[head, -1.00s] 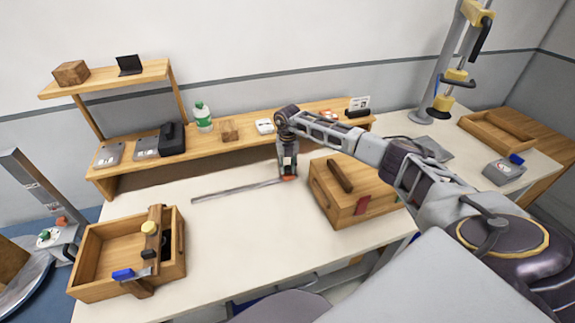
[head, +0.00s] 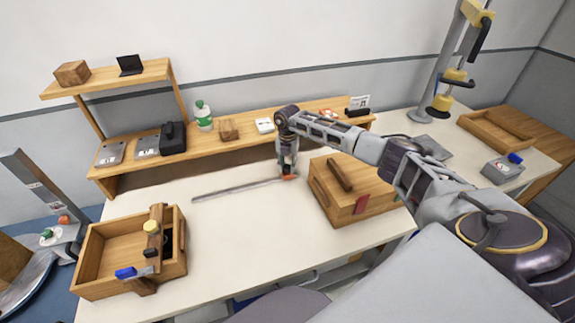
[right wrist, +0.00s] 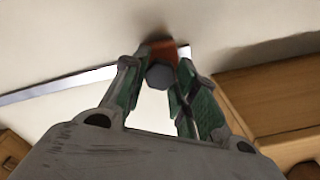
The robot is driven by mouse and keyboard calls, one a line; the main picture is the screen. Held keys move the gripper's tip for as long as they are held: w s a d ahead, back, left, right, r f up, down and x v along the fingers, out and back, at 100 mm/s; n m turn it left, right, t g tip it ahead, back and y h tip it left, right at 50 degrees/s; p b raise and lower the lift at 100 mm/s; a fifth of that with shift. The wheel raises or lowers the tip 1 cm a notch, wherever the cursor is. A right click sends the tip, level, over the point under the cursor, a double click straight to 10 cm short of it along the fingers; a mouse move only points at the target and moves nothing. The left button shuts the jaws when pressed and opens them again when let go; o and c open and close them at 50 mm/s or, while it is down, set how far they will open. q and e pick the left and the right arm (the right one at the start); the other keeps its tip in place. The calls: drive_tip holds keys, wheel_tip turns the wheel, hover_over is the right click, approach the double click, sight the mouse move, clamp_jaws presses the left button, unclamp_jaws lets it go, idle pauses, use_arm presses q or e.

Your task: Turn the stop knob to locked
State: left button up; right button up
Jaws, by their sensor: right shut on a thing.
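A thin metal rail (head: 235,189) lies on the table, with an orange stop piece (head: 289,177) at its right end. My right gripper (head: 287,170) points down over that end. In the right wrist view, the fingers of my right gripper (right wrist: 167,85) are closed around a dark grey, faceted stop knob (right wrist: 161,77). The orange part (right wrist: 163,50) shows just beyond the knob, and the rail (right wrist: 60,87) runs off to the left. The knob is mostly hidden by the gripper in the head view. I cannot read any lock mark. My left gripper is not in view.
A wooden box (head: 362,205) with a bar handle stands close to the right of my right gripper. An open wooden crate (head: 100,282) stands at the front left. A shelf (head: 240,140) runs along the back. The table's middle front is clear.

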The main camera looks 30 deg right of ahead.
sight(288, 167)
drive_tip(key=o, duration=1.1)
drive_tip(key=shift+r, duration=6.05)
